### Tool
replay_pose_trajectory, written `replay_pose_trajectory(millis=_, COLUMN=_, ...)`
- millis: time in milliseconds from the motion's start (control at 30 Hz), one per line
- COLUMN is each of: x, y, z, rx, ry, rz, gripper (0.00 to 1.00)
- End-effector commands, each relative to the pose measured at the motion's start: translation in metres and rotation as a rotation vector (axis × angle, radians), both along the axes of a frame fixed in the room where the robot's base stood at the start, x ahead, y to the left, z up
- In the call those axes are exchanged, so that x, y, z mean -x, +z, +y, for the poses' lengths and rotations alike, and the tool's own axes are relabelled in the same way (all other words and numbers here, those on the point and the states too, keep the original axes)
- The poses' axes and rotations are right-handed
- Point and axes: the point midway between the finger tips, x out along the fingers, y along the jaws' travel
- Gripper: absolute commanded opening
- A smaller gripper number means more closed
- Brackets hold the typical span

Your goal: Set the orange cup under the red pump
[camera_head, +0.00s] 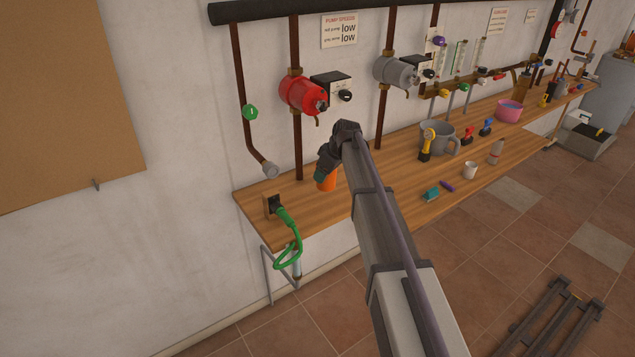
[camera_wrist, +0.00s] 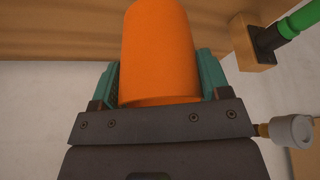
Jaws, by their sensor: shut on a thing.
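The orange cup (camera_head: 326,181) is at the left end of the wooden shelf, partly hidden by my arm in the head view. My gripper (camera_head: 322,173) is shut on it. In the wrist view the orange cup (camera_wrist: 160,55) fills the space between the two teal fingers of my gripper (camera_wrist: 160,85). The red pump (camera_head: 302,95) is on the wall pipe above the shelf, up and to the left of the cup in the head view. I cannot tell whether the cup touches the shelf.
A green plug and cable (camera_head: 287,222) sit at the shelf's left end, near the cup. A pipe end (camera_head: 270,170) hangs left of it. The grey pump (camera_head: 397,72), a grey pitcher (camera_head: 440,137) and a white cup (camera_head: 470,170) are to the right.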

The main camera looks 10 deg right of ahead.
Motion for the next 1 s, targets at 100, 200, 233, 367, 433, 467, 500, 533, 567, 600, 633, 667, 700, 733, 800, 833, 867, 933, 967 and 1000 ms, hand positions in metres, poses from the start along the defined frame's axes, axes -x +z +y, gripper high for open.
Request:
replay_pose_trajectory(millis=100, x=-0.028, y=0.000, z=0.011, rx=0.000, ry=0.002, rz=0.000, gripper=0.47)
replay_pose_trajectory(millis=200, x=-0.046, y=0.000, z=0.019, rx=0.000, ry=0.001, rz=0.000, gripper=0.47)
replay_pose_trajectory(millis=233, x=-0.045, y=-0.010, z=0.019, rx=0.000, ry=0.000, rz=0.000, gripper=0.47)
replay_pose_trajectory(millis=367, x=-0.042, y=-0.031, z=0.019, rx=0.000, ry=0.000, rz=0.000, gripper=0.47)
replay_pose_trajectory(millis=433, x=-0.041, y=-0.034, z=0.019, rx=0.000, ry=0.000, rz=0.000, gripper=0.47)
replay_pose_trajectory(millis=467, x=-0.041, y=-0.034, z=0.019, rx=0.000, ry=0.000, rz=0.000, gripper=0.47)
replay_pose_trajectory(millis=500, x=-0.041, y=-0.033, z=0.019, rx=0.000, ry=0.000, rz=0.000, gripper=0.47)
replay_pose_trajectory(millis=533, x=-0.041, y=-0.032, z=0.019, rx=0.000, ry=0.000, rz=0.000, gripper=0.47)
replay_pose_trajectory(millis=567, x=-0.041, y=-0.033, z=0.019, rx=0.000, ry=0.000, rz=0.000, gripper=0.47)
replay_pose_trajectory(millis=600, x=-0.041, y=-0.038, z=0.019, rx=0.000, ry=0.000, rz=0.000, gripper=0.47)
replay_pose_trajectory(millis=633, x=-0.041, y=-0.043, z=0.019, rx=0.000, ry=0.000, rz=0.000, gripper=0.47)
replay_pose_trajectory(millis=667, x=-0.041, y=-0.050, z=0.018, rx=0.000, ry=0.000, rz=0.000, gripper=0.47)
replay_pose_trajectory(millis=700, x=-0.041, y=-0.059, z=0.018, rx=0.000, ry=0.000, rz=0.000, gripper=0.47)
replay_pose_trajectory(millis=733, x=-0.041, y=-0.066, z=0.018, rx=0.000, ry=0.000, rz=0.000, gripper=0.47)
replay_pose_trajectory(millis=800, x=-0.043, y=-0.075, z=0.019, rx=-0.001, ry=0.000, rz=-0.001, gripper=0.47)
replay_pose_trajectory(millis=833, x=-0.045, y=-0.076, z=0.020, rx=-0.001, ry=0.000, rz=-0.001, gripper=0.47)
replay_pose_trajectory(millis=867, x=-0.046, y=-0.074, z=0.020, rx=-0.001, ry=0.000, rz=-0.001, gripper=0.47)
replay_pose_trajectory(millis=933, x=-0.045, y=-0.071, z=0.020, rx=0.000, ry=0.000, rz=0.000, gripper=0.47)
replay_pose_trajectory(millis=967, x=-0.045, y=-0.070, z=0.020, rx=0.000, ry=0.000, rz=0.000, gripper=0.47)
replay_pose_trajectory(millis=1000, x=-0.045, y=-0.070, z=0.020, rx=0.000, ry=0.000, rz=0.000, gripper=0.47)
